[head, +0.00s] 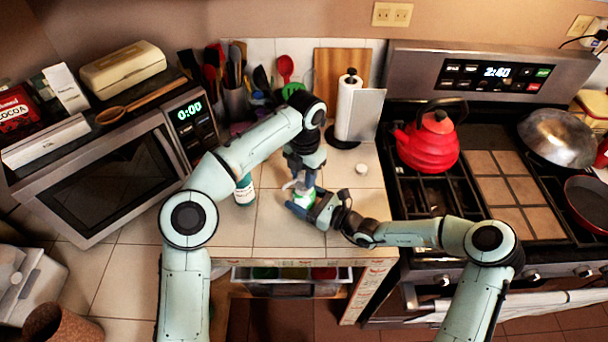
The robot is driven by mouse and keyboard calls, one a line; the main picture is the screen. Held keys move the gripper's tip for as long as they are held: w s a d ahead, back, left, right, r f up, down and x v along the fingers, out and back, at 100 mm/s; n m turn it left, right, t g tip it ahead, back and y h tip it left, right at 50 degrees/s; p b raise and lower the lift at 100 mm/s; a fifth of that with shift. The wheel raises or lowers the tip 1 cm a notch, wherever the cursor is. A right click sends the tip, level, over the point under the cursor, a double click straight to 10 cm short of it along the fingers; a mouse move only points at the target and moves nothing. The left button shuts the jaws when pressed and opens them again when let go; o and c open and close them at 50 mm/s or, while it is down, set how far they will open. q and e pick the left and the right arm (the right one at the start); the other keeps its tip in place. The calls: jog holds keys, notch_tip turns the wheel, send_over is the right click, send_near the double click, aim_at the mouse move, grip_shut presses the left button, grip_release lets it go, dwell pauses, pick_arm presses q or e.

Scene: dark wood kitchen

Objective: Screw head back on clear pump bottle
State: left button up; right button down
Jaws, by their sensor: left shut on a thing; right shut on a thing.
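The clear pump bottle (304,197), with some green on it, stands on the white tiled counter between my two grippers. My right gripper (301,206) comes in from the right, low down, and is shut on the bottle's body. My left gripper (302,181) reaches down from above and is shut on the white pump head (290,185) at the bottle's top. The fingers hide much of the bottle and head. I cannot tell whether the head's collar sits on the bottle neck or just above it.
A teal bottle (244,190) stands to the left, partly behind my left arm. A small white round item (361,168) and a paper towel holder (349,108) are behind to the right. The microwave (115,180) is left; the stove with a red kettle (428,142) is right.

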pick_arm(q)
jog(key=o, duration=1)
jog(key=shift+r, duration=0.1)
notch_tip(320, 180, up, 3)
jog(key=shift+d+f, duration=0.1)
jog(key=shift+r, duration=0.8)
